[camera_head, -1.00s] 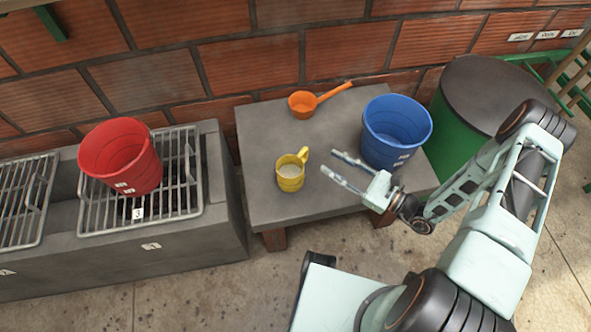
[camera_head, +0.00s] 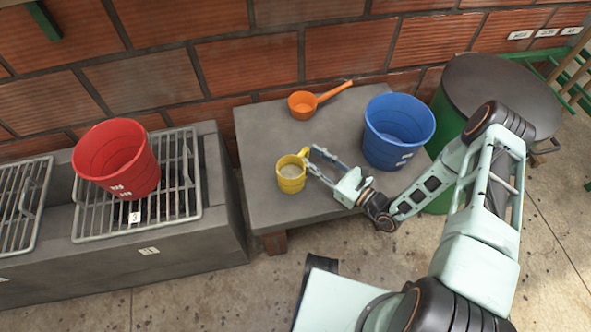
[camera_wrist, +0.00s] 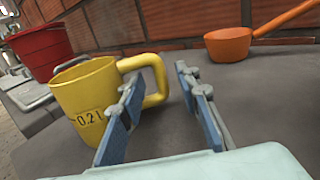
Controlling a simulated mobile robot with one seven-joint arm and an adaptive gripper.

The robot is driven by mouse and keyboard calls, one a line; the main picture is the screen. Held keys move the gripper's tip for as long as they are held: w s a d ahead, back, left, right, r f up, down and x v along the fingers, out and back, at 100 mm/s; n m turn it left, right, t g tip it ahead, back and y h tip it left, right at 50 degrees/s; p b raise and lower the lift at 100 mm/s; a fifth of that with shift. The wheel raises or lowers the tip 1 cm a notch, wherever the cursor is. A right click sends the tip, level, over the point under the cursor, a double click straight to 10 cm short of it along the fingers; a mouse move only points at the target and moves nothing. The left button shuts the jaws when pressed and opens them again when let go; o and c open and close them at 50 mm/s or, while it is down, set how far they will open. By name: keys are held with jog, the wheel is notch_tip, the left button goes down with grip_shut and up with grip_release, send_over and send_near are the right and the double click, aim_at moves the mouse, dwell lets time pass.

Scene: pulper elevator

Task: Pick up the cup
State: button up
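A yellow cup (camera_head: 291,174) stands upright on the grey table (camera_head: 262,135), with its handle towards my gripper. In the wrist view the yellow cup (camera_wrist: 88,100) carries a "0.2 l" mark. My gripper (camera_head: 312,161) is open beside the cup. In the wrist view the gripper (camera_wrist: 155,95) has its left finger by the cup's wall, overlapping part of the handle, and its right finger beyond the handle. The handle (camera_wrist: 158,75) appears between the two fingers. I cannot tell whether a finger touches it.
A blue bucket (camera_head: 397,130) stands on the table right of my gripper. An orange ladle (camera_head: 303,104) lies behind the cup. A red bucket (camera_head: 118,158) sits on a metal grate to the left. A brick wall runs behind the table.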

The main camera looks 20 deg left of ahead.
jog(key=shift+x, duration=1.45)
jog(key=shift+c, duration=0.4)
grip_shut()
